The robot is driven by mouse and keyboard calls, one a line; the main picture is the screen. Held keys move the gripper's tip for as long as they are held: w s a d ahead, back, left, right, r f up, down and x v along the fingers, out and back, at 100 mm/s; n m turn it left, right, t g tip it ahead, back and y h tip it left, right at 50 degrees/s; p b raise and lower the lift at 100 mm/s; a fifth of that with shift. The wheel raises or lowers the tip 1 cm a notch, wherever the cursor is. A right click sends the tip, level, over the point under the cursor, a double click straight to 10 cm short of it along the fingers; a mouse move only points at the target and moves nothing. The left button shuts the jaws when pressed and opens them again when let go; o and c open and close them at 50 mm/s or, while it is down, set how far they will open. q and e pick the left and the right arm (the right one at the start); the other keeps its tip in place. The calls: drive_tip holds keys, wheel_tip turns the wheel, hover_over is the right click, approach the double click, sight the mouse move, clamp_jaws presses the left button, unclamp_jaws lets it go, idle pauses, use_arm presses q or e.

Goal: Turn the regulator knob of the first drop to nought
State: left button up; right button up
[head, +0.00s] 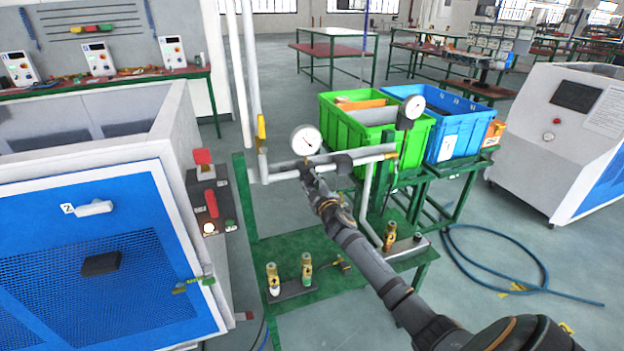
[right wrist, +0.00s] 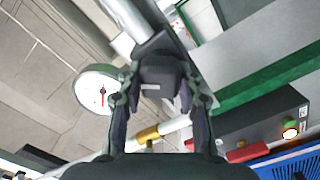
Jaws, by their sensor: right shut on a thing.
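My right gripper (head: 309,171) reaches up to the grey horizontal pipe (head: 282,174), just below a round white gauge (head: 306,140). In the right wrist view its two fingers (right wrist: 160,92) are shut on a black regulator knob (right wrist: 161,72) with a small white mark on its face. In the head view the gripper hides this knob. The same gauge, with a red needle, stands beside the left finger in the right wrist view (right wrist: 97,90). A second gauge (head: 413,107) stands at the right. My left gripper is out of view.
A blue-fronted machine (head: 100,250) stands close on the left, with a control box (head: 208,205) on its side. Brass fittings (head: 307,268) stand on the green stand (head: 300,243) below the pipe. Green (head: 375,144) and blue (head: 460,127) crates are behind. A blue hose (head: 500,290) lies on the floor.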

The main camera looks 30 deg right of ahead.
drive_tip(key=n+p, duration=0.1)
drive_tip(key=n, duration=0.2)
drive_tip(key=shift+n, duration=0.3)
drive_tip(key=shift+f+n+p, duration=0.1)
drive_tip(key=shift+n+p, duration=0.4)
drive_tip(key=shift+n, duration=1.4)
drive_tip(key=o, duration=1.1)
drive_tip(key=shift+a, duration=0.1)
drive_tip(key=shift+o, duration=0.2)
drive_tip(key=v, duration=1.2)
